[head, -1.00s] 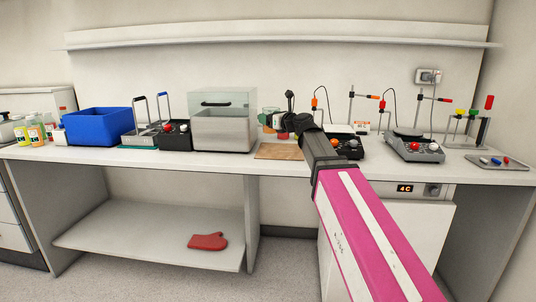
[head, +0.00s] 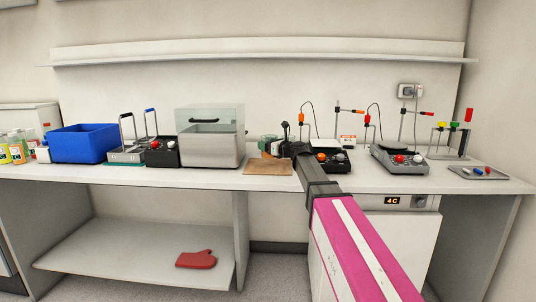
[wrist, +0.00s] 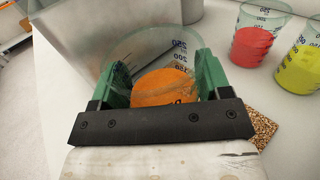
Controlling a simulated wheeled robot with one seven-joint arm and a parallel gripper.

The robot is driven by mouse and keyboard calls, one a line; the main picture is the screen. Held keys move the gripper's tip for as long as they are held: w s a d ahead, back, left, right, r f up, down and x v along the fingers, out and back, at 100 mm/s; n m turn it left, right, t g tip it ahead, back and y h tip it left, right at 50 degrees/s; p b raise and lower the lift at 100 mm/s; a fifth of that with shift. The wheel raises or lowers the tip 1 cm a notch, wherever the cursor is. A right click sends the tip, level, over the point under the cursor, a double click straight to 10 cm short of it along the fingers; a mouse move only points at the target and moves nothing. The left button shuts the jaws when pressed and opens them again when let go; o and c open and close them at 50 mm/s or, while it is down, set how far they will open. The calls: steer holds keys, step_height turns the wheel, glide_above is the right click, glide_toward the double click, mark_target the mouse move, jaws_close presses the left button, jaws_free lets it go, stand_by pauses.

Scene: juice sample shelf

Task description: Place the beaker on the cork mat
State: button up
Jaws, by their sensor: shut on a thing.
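My gripper (wrist: 165,88) is shut on a clear beaker (wrist: 140,48) with orange contents, its green fingers on either side of the glass. The beaker looks upright. In the head view my gripper (head: 270,147) is small and partly hidden behind my own wrist, above or just behind the cork mat. The brown cork mat (head: 268,168) lies near the bench's front edge, right of the clear-lidded box. In the wrist view a speckled corner of the mat (wrist: 263,129) shows at lower right, mostly hidden by my gripper. I cannot tell the gap between beaker and mat.
The clear-lidded box (head: 211,152) stands close on the left. Beakers with red (wrist: 251,46) and yellow (wrist: 297,70) contents stand nearby. Hotplates (head: 400,160) with stands are right, a blue bin (head: 85,144) left. The bench front beside the mat is bare.

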steer(key=shift+f, duration=1.9)
steer(key=shift+f, duration=0.15)
steer(key=o, duration=1)
steer(key=shift+o, duration=0.2)
steer(key=shift+s+d+r, duration=0.15)
steer(key=shift+s+r, duration=0.05)
steer(key=shift+s, duration=0.05)
steer(key=v, duration=1.1)
steer(key=shift+s+d, duration=0.2)
steer(key=shift+s, duration=0.1)
